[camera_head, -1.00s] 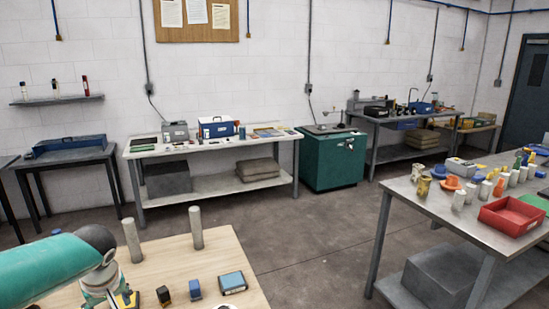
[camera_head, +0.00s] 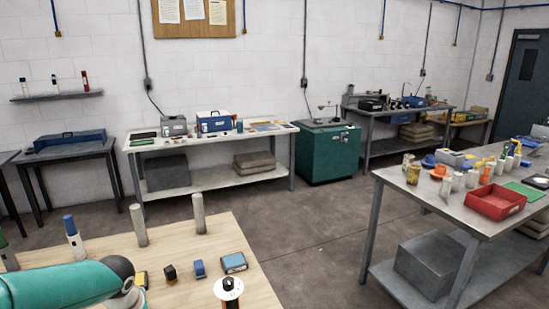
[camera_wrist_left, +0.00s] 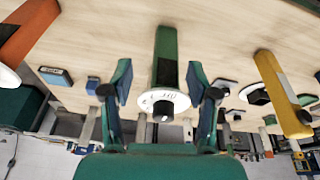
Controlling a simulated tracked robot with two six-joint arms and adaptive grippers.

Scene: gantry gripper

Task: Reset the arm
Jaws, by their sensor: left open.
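My left arm (camera_head: 70,287) is teal and enters the head view at the lower left, low over the wooden table (camera_head: 195,262). Its gripper is hidden or out of frame there. In the left wrist view my left gripper (camera_wrist_left: 159,82) has its two dark blue fingers spread apart. A green-handled tool (camera_wrist_left: 166,50) with a white disc shows between and beyond the fingers; I cannot tell how far off it is. No object is gripped. My right gripper is in neither view.
Two grey posts (camera_head: 139,226) (camera_head: 198,213) stand on the wooden table near several small blocks (camera_head: 199,268). A blue-topped white tool (camera_head: 74,238) and a white-disc tool (camera_head: 229,288) are there too. The grey bench (camera_head: 437,199) at right bears a red tray (camera_head: 495,202).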

